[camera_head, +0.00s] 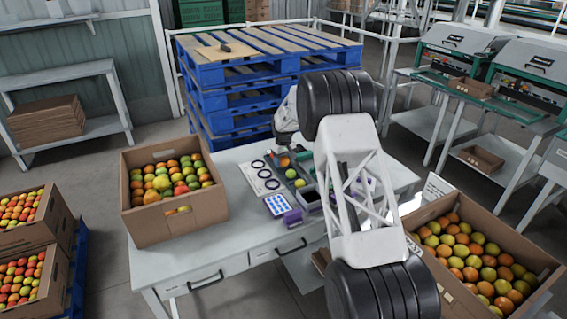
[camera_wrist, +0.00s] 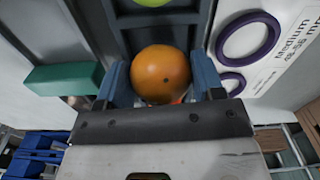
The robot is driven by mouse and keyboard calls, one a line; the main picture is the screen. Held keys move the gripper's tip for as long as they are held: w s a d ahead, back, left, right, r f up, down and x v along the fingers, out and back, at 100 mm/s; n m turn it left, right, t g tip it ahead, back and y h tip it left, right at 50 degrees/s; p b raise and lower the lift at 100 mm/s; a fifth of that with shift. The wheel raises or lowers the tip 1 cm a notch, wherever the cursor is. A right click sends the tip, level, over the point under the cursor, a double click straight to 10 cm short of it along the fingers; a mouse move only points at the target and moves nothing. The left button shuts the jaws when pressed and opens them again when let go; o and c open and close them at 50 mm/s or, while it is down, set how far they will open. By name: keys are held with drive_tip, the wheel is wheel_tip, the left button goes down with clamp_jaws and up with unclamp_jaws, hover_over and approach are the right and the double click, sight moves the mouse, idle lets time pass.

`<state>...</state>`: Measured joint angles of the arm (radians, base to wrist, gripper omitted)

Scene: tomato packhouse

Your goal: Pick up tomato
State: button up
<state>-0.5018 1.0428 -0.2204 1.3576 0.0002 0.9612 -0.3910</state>
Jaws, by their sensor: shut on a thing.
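An orange tomato (camera_wrist: 160,74) sits between the two blue-grey fingers of my gripper (camera_wrist: 161,84) in the wrist view. The fingers are shut on its two sides. In the head view the orange tomato (camera_head: 284,161) shows at the far end of a dark grey tray (camera_head: 306,172) on the table, just below my wrist. I cannot tell whether it still touches the tray. A green tomato (camera_head: 291,173) and a yellow-green one (camera_head: 299,183) lie nearer in the tray. The fingertips are hard to see in the head view.
A white card with dark rings (camera_head: 261,178) lies left of the tray. A cardboard box of tomatoes (camera_head: 180,215) stands on the table's (camera_head: 225,245) left end. Another tomato box (camera_head: 480,295) is at right. Blue pallets (camera_head: 225,75) stand behind the table. Its front left is clear.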

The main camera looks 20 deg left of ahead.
wheel_tip(320, 180, up, 2)
drive_tip(key=shift+r, duration=0.25)
drive_tip(key=s+d, duration=0.2)
drive_tip(key=s, duration=0.2)
drive_tip(key=s+d+r, duration=0.1)
drive_tip(key=s+d, duration=0.2)
drive_tip(key=s, duration=0.2)
drive_tip(key=s+d, duration=0.2)
drive_tip(key=s, duration=0.3)
drive_tip(key=shift+d+r, duration=0.2)
drive_tip(key=shift+d, duration=0.05)
drive_tip(key=shift+s+d, duration=0.1)
idle(0.5)
drive_tip(key=s+d+r, duration=0.5)
drive_tip(key=d+r, duration=0.1)
drive_tip(key=d, duration=0.4)
drive_tip(key=shift+s+d, duration=0.15)
drive_tip(key=shift+f, duration=0.25)
